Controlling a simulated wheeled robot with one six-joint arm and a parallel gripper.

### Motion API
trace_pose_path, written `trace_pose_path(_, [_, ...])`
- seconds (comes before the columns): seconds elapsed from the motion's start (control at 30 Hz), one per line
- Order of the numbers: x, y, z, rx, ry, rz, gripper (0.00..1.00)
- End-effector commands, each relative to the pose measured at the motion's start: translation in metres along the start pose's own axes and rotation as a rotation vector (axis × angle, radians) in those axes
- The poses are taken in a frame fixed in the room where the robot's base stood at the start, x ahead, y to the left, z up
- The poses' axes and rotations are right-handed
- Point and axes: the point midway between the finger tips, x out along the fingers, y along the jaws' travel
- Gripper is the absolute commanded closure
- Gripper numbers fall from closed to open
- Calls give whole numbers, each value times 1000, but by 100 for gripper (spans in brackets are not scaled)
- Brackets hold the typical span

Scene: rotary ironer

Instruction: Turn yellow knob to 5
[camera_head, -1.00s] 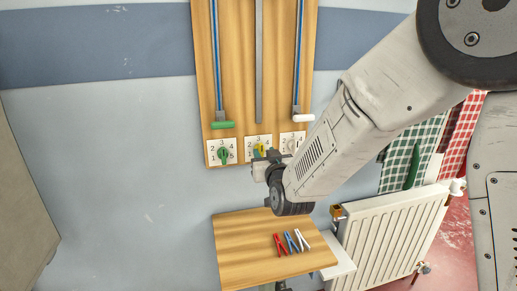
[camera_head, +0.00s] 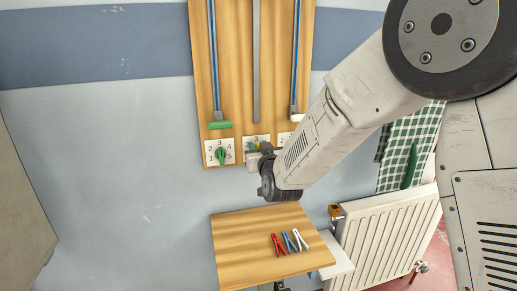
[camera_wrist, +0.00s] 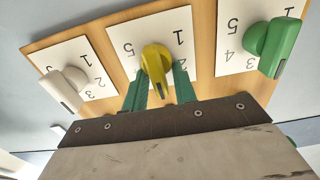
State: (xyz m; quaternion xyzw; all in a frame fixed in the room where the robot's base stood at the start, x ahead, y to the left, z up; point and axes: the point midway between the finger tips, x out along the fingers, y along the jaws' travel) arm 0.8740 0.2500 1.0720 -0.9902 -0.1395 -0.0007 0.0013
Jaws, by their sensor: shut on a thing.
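The yellow knob (camera_wrist: 155,62) sits on the middle white dial plate (camera_wrist: 122,33), with 5 at its left and 1 at its right in the upside-down wrist view. My gripper (camera_wrist: 160,88) has its two green fingers on either side of the knob and is shut on it. The knob's narrow end points down in the wrist view, toward the side of the dial hidden by the gripper. In the head view the middle plate (camera_head: 249,139) shows a 3 at its top; the knob is mostly hidden by my gripper (camera_head: 258,148).
A green knob (camera_head: 221,155) and a white knob (camera_wrist: 64,87) flank it on their own plates. Above hang a green handle (camera_head: 220,125) and a white handle (camera_head: 296,117). Below, a wooden shelf (camera_head: 240,248) holds several pegs. A radiator (camera_head: 390,245) stands right.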

Motion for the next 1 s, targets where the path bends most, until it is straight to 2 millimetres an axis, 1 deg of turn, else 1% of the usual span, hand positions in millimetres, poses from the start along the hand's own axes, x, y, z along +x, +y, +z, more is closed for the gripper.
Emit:
trace_pose_path(0.77, [-2, 1, 3, 46, -7, -2, 95])
trace_pose_path(1.0, [-2, 2, 4, 117, -9, -1, 95])
